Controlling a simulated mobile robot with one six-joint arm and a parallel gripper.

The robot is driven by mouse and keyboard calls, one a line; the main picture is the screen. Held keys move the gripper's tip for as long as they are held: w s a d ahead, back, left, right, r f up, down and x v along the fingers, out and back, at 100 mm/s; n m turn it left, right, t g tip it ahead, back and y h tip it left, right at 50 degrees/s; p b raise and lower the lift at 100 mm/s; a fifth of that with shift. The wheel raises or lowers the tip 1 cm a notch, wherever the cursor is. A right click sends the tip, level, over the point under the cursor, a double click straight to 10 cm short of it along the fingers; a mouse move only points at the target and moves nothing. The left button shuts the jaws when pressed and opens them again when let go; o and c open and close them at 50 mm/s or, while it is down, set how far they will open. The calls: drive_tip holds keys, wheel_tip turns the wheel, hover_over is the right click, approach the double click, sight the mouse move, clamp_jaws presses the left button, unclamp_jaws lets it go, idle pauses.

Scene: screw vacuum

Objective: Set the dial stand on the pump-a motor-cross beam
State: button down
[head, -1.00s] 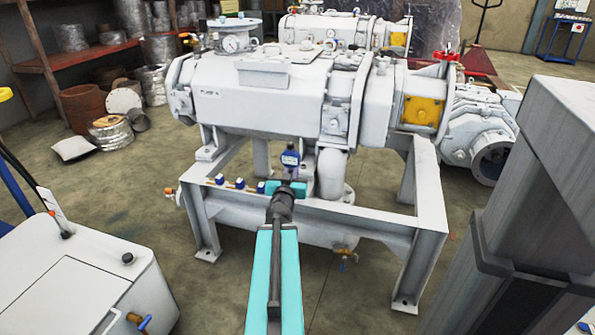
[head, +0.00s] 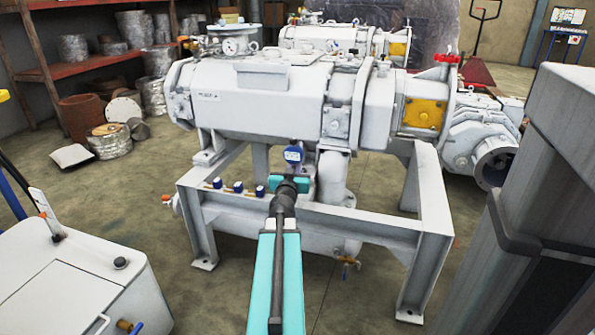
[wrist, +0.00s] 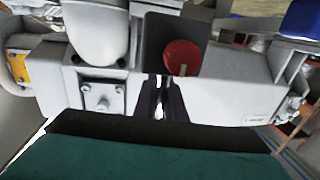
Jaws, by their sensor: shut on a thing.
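My gripper (head: 290,184) is at the end of my outstretched arm, in front of the pump frame. It is shut on the dial stand, whose blue dial (head: 293,155) stands upright above the fingers. In the wrist view a dark block with a red knob (wrist: 182,57), apparently the stand's base, shows beyond the fingers. The front beam (head: 385,222) of the grey pump frame runs below pump A (head: 260,100). The gripper overlaps this beam in the head view. I cannot tell whether the stand touches it, as the gripper hides the contact area.
Several small valves with blue handles (head: 238,187) line the frame left of the gripper. A vertical grey pipe (head: 334,175) is close on the right. A white cabinet (head: 70,285) is at lower left. The beam's right stretch looks bare.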

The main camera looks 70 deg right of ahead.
drive_tip(key=shift+w+d+f, duration=0.1)
drive_tip(key=shift+w+d, duration=0.05)
drive_tip(key=shift+d, duration=0.7)
drive_tip(key=shift+w+d, duration=0.1)
drive_tip(key=shift+d, duration=0.7)
drive_tip(key=shift+f+b, duration=0.7)
drive_tip(key=shift+f, duration=1.05)
drive_tip(key=shift+f, duration=0.15)
drive_tip(key=c, duration=1.8)
unclamp_jaws()
